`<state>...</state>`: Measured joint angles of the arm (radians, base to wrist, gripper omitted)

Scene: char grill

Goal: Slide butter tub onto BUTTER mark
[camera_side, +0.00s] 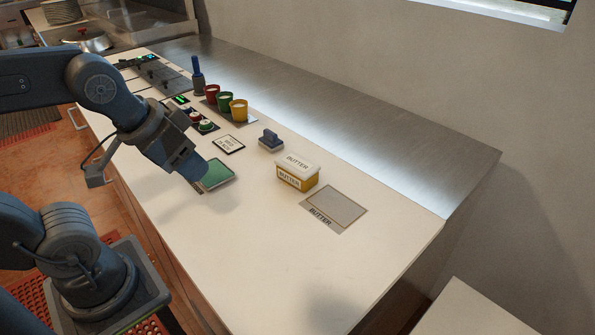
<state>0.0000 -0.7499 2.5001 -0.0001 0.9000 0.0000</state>
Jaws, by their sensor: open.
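The butter tub (297,173) is a yellow box with a cream lid, marked BUTTER on its lid and front. It stands upright on the white counter, just up and left of the BUTTER mark (338,205), a grey-beige rectangle with a dark outline and the word along its near edge. The tub looks beside the mark, not on it. My gripper (197,173) is open, well to the left of the tub and apart from it. It hangs over the near edge of a green pad, and its fingertips are hard to make out.
The green pad (216,175) lies left of the tub. Red, green and yellow cups (238,109) stand farther back. The counter (265,250) is clear in front of the tub and mark.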

